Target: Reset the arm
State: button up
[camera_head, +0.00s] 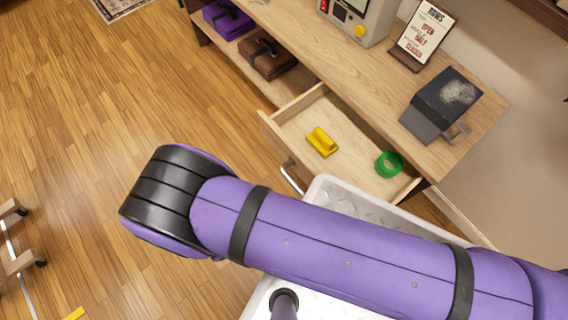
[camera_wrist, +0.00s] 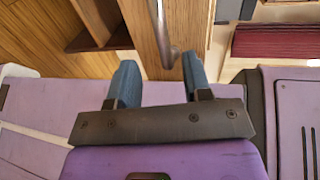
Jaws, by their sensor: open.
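My arm (camera_head: 330,240) is purple with black bands and stretches across the lower part of the head view. Its elbow end is at the left, above the floor. My gripper (camera_wrist: 160,82) shows in the wrist view with two blue-grey fingers apart and nothing between them. Beyond the fingertips a metal bar handle (camera_wrist: 161,32) stands out against a wood front. I cannot tell whether the fingers touch it. The gripper is not visible in the head view.
An open drawer (camera_head: 290,104) holds a yellow object (camera_head: 322,141) and a green tape roll (camera_head: 389,164). The wooden desk (camera_head: 345,75) carries a sign (camera_head: 424,37), a grey machine (camera_head: 362,22) and a dark box (camera_head: 440,104). Folded bundles lie on a lower shelf. Floor at left is mostly clear.

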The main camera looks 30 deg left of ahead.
jog(key=shift+v, duration=0.8)
